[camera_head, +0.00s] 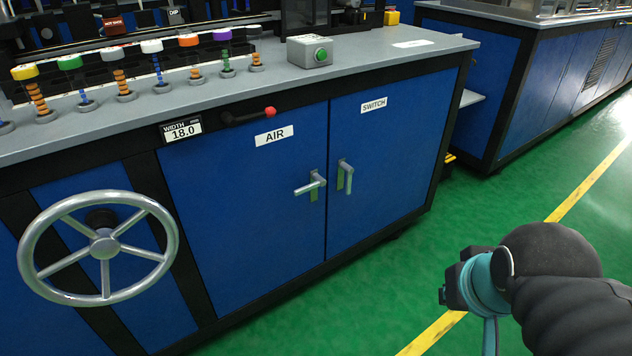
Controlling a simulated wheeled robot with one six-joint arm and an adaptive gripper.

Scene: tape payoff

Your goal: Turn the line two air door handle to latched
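The blue air door (245,205) is closed on the cabinet front, with a white AIR label (274,136) near its top. Its silver lever handle (310,185) is at the door's right edge, with the lever lying nearly level and pointing left. The switch door (385,150) to its right is closed; its handle (346,175) has its lever pointing down. My arm comes in at the lower right, over the floor and well apart from the handles. My gripper's end (455,287) is turned away, and its fingers cannot be made out.
A large silver handwheel (104,247) sticks out at the left. A black lever with a red knob (270,112) juts below the counter edge. A green-button box (310,51) and several colored knobs stand on the counter (200,97). Green floor (430,250) lies clear before the doors.

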